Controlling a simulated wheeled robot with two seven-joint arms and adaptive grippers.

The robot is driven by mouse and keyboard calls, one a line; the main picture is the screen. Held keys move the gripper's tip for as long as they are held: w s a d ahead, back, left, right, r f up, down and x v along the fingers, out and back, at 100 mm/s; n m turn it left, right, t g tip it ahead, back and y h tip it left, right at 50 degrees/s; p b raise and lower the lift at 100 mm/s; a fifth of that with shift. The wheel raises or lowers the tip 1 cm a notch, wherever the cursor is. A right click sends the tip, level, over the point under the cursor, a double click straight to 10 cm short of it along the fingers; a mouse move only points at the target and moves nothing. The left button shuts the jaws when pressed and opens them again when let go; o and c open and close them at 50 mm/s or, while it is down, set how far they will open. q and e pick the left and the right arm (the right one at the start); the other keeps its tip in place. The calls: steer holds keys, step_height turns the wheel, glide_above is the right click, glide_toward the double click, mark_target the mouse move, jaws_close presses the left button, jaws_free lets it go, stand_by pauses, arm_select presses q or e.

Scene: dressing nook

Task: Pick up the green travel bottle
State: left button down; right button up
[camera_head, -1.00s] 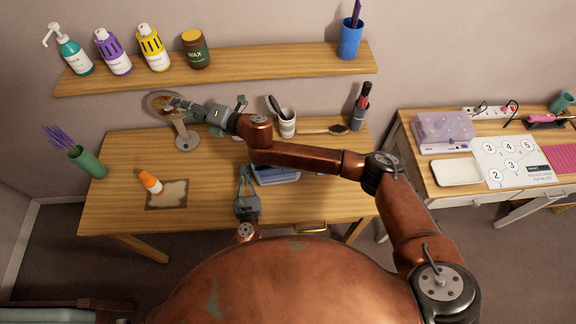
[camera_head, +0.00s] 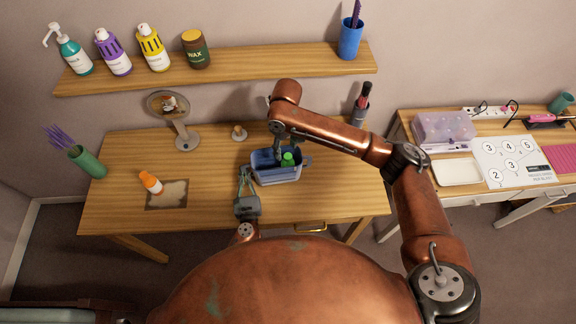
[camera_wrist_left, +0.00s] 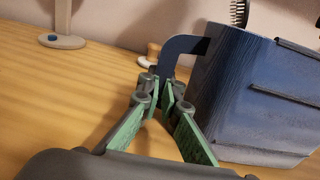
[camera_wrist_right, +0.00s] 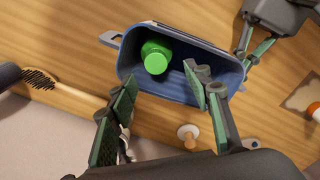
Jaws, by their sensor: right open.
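The green travel bottle (camera_head: 288,159) is inside the blue basket (camera_head: 290,178). In the right wrist view the bottle (camera_wrist_right: 155,57) shows its round cap, towards the left end of the basket (camera_wrist_right: 180,97). My right gripper (camera_wrist_right: 160,82) is open and empty, with one finger on each side of the view and the bottle beyond the gap. In the head view its fingers are over the basket's left part, partly hidden by the arm. My left gripper (camera_wrist_left: 168,88) is closed around the basket's handle (camera_wrist_left: 185,45). It also shows at the basket's left in the head view (camera_head: 243,178).
A long-handled brush (camera_wrist_right: 75,88) lies behind the basket. A shelf (camera_head: 225,68) runs above.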

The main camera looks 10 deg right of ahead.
mark_target(287, 156)
steer(key=f, duration=0.5)
steer(key=shift+s+d+f, duration=0.25)
steer(key=shift+s+f, duration=0.1)
steer(key=shift+f, duration=0.05)
steer(key=shift+w+f, duration=0.15)
steer(key=shift+f, duration=1.4)
steer(key=shift+w+f, duration=0.1)
steer(key=shift+f, duration=1.45)
steer(key=c, duration=1)
